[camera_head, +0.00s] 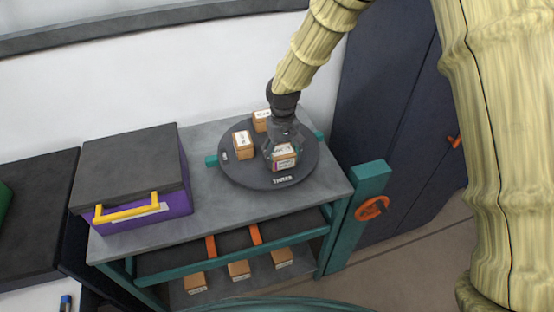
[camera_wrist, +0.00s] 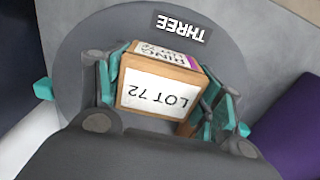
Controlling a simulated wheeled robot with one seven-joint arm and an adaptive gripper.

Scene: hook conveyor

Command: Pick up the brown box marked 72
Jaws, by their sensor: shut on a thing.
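The brown box marked "LOT 72" (camera_wrist: 160,90) sits between the fingers of my gripper (camera_wrist: 165,100) in the wrist view, its white label facing the camera. In the head view my gripper (camera_head: 283,150) reaches down over the right part of a dark round turntable, shut on this box (camera_head: 284,159). I cannot tell whether the box touches the turntable or is slightly above it. Two other brown boxes with white labels stand on the turntable, one at the left (camera_head: 243,146) and one at the back (camera_head: 262,120), partly beside my arm.
The turntable (camera_head: 240,175) is on a grey-topped bench (camera_head: 215,215) with teal legs. A purple case with a dark lid (camera_head: 130,170) stands at its left. Several boxes (camera_head: 238,270) lie on the lower shelf. A teal post with an orange handwheel (camera_head: 372,208) is at the right.

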